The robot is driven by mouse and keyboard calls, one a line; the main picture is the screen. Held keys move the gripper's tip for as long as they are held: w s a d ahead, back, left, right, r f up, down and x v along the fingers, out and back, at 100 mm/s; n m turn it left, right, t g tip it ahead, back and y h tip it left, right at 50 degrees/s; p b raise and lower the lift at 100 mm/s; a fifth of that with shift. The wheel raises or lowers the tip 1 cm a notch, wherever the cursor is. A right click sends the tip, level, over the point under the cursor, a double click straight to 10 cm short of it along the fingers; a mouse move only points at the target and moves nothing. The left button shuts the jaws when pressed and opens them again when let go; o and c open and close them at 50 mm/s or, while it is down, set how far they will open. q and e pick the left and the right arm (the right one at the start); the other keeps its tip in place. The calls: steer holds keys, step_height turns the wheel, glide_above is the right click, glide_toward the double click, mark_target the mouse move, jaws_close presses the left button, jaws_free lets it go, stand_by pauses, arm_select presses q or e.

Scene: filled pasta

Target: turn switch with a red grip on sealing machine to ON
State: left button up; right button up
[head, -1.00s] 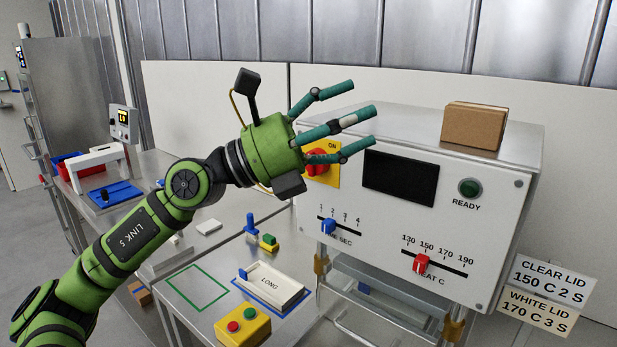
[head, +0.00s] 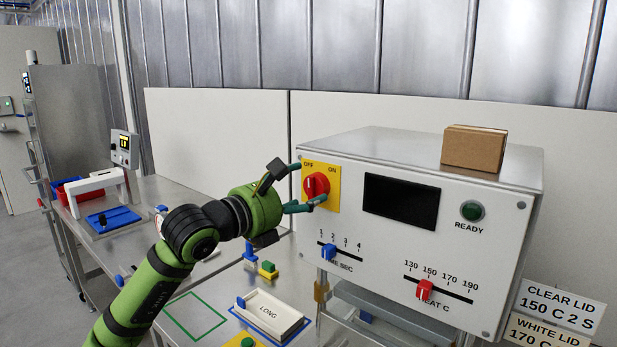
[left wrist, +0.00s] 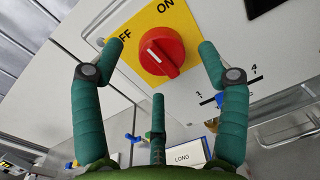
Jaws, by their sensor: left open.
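The sealing machine (head: 340,235) is a white box with a steel top. At its upper left is a yellow plate (head: 333,173) marked OFF and ON, carrying the red switch grip (head: 315,187). The red grip also shows large in the left wrist view (left wrist: 161,51); its white mark lies toward the OFF side. My left gripper (head: 305,187) is open in front of the plate, its teal fingers spread around the red grip. In the left wrist view two fingers stand either side of the grip and one below, with gaps between them and it. My right gripper is not in view.
Below the switch is a time slider with a blue knob (head: 328,252); a heat slider with a red knob (head: 424,290) is further right. A brown box (head: 473,148) sits on top. A LONG tray (head: 268,312) and small blocks lie on the bench below.

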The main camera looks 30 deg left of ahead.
mark_target(314, 187)
arm_select(q)
steer(key=shift+w+d+r+p, duration=0.15)
steer(key=shift+w+p, duration=0.4)
steer(key=shift+w, duration=0.8)
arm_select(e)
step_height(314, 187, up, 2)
arm_select(q)
steer(key=c, duration=1.1)
steer(key=shift+c, duration=0.2)
steer(key=shift+s, duration=0.1)
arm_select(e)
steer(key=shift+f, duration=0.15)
